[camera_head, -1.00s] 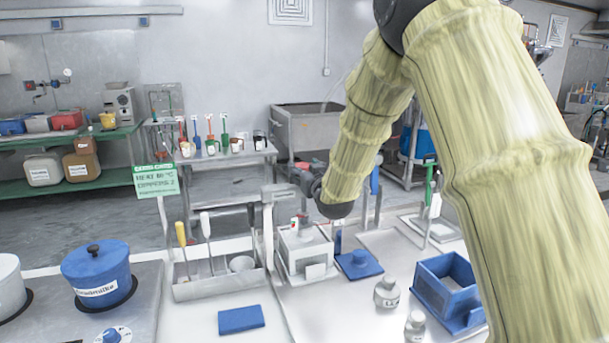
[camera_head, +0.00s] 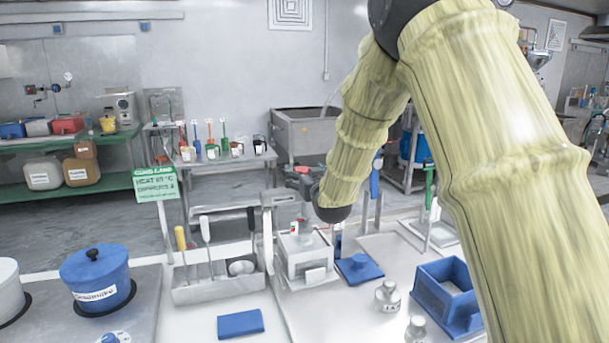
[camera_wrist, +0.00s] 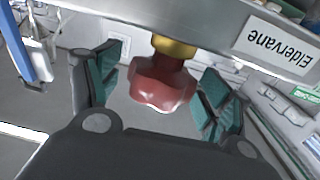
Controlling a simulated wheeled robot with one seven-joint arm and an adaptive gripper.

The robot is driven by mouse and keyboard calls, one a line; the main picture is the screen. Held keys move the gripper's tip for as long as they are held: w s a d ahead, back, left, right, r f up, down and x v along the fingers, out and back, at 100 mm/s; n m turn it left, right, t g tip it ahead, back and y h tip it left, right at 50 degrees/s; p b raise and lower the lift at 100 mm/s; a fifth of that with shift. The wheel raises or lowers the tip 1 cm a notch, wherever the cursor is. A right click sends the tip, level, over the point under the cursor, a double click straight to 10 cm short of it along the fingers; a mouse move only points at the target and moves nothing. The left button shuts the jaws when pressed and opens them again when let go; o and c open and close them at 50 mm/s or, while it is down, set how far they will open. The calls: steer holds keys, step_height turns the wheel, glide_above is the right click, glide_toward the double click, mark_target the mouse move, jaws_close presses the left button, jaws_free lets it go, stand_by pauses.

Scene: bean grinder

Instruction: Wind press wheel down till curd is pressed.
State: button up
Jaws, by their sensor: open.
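The press wheel (camera_wrist: 162,92) is a red lobed knob under a yellow collar, below a grey beam marked "Eldervane" in the wrist view. My gripper (camera_wrist: 166,76) is open, with its teal-padded fingers on either side of the red knob. Gaps show between pads and knob, and I cannot tell whether either finger touches it. In the head view the gripper (camera_head: 301,182) is small and dark at the press's top beam, partly behind my wrist. The white press box (camera_head: 304,262) stands below on the counter. The curd is not clearly visible.
A blue lid-like block (camera_head: 359,268) lies right of the press box, with a blue open box (camera_head: 448,290) further right. A utensil tray (camera_head: 218,289) stands left of the press. A blue pot (camera_head: 97,281) sits at the left. A blue cloth (camera_head: 240,323) lies in front.

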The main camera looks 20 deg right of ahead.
steer(key=s, duration=1.2)
steer(key=shift+f, duration=0.1)
